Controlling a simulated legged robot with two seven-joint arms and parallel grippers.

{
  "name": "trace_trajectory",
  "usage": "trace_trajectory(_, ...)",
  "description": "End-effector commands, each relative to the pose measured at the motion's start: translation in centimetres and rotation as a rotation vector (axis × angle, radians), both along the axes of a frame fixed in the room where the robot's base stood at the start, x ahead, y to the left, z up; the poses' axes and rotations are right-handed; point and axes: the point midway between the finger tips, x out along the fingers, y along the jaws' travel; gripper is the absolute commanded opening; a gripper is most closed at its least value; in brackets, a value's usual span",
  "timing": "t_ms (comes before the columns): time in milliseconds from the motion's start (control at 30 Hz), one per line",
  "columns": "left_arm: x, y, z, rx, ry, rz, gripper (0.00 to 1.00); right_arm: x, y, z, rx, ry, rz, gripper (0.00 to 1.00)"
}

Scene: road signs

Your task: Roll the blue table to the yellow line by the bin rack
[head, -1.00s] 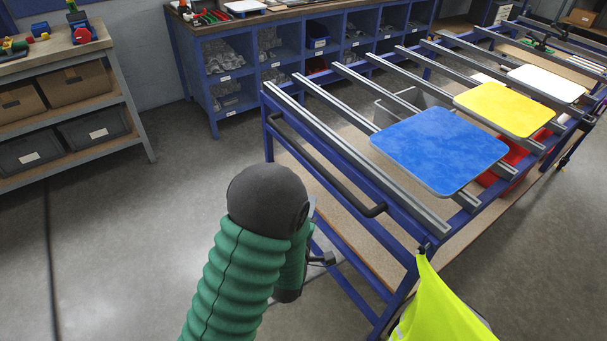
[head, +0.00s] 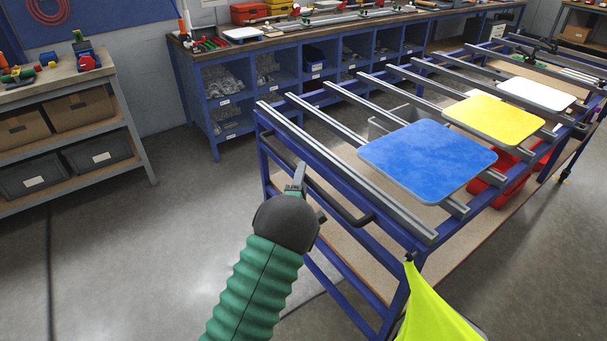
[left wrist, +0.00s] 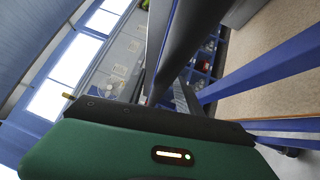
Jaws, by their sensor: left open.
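The blue table (head: 375,239) is a blue frame with grey rails across its top and a wooden lower shelf, standing right of centre in the head view. A black push handle (head: 333,203) runs along its near left end. My left gripper (head: 299,172) is open beside this handle, near its far half; I cannot tell whether they touch. In the left wrist view the dark handle bar (left wrist: 190,50) passes close in front of the camera. No yellow line shows. My right gripper is out of view.
Blue, yellow and white panels (head: 428,158) lie on the rails. A hi-vis yellow cloth (head: 430,308) hangs at the near corner. A shelf with bins (head: 100,153) stands at left, and a blue cubby bench (head: 213,125) at the back. Grey floor is clear between.

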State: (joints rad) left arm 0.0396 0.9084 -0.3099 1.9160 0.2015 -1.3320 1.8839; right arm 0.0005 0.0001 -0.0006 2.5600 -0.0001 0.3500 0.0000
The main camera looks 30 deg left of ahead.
Motion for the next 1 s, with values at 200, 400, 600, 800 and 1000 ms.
trace_trajectory(200, 1.15, 0.74, 0.12, -0.002, 0.000, 0.001, 0.41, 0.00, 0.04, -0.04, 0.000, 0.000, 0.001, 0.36)
trace_trajectory(400, 1.13, 0.43, 0.22, 0.001, 0.000, 0.000, 0.38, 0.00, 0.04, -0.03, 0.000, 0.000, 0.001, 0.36)
trace_trajectory(600, 1.13, 0.36, 0.21, 0.001, 0.000, 0.000, 0.11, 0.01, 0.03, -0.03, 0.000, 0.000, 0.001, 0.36)
trace_trajectory(800, 1.14, 0.43, 0.13, 0.000, 0.001, -0.001, 0.00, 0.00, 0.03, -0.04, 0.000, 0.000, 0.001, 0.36)
trace_trajectory(1000, 1.13, 0.53, 0.07, 0.000, 0.002, 0.001, 0.00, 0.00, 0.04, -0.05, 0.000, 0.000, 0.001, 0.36)
